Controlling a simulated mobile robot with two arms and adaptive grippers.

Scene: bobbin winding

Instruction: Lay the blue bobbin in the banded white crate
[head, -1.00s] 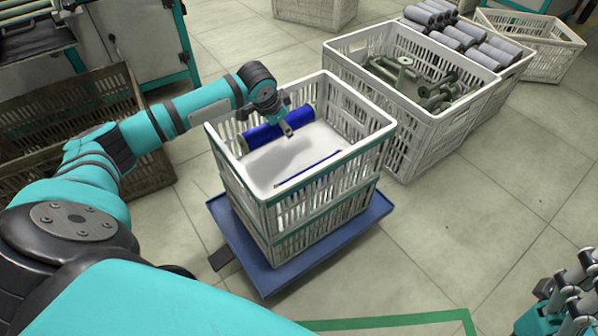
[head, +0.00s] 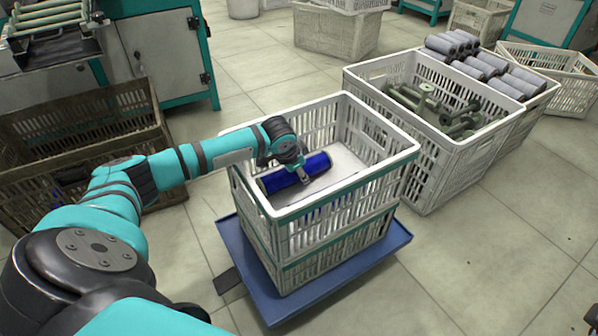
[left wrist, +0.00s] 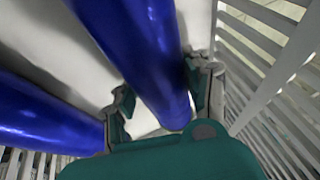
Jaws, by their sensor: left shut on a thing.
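My left gripper (head: 303,176) is inside the white crate with the teal band (head: 347,186), shut on a blue bobbin (head: 318,163). The bobbin lies level, low between the crate's walls. In the left wrist view this bobbin (left wrist: 140,45) runs between the two fingers (left wrist: 165,95). A second blue bobbin (left wrist: 45,112) lies beside it, apart from it, on the pale floor of the crate. I cannot tell whether the held bobbin touches the floor. My right gripper is not in view.
The banded crate stands on another crate on a blue dolly (head: 395,243). A white crate of green bobbins (head: 425,165) and one of grey rolls (head: 540,90) stand to the right. A brown crate (head: 150,130) is at the left.

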